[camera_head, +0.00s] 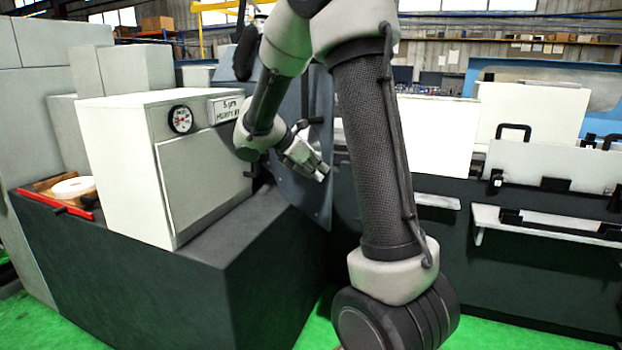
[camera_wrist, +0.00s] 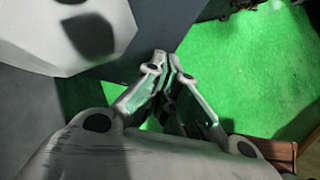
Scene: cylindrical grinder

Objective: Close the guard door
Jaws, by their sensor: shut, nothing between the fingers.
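My gripper (camera_head: 320,172) is shut and empty, in front of a dark grey-blue panel (camera_head: 318,205) that looks like the guard door. The panel stands upright beside the white cabinet, and my arm hides much of it. A dark handle-like bar (camera_head: 308,122) shows just above the gripper. I cannot tell whether the gripper touches the panel. In the wrist view, the closed fingertips (camera_wrist: 164,62) meet near a grey surface edge, with green floor beyond.
A white cabinet (camera_head: 125,170) with a dial gauge (camera_head: 180,119) stands on the dark machine base (camera_head: 150,285) at left. White panels with black handles (camera_head: 513,130) line the machine at right. Green floor (camera_head: 318,320) shows in front.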

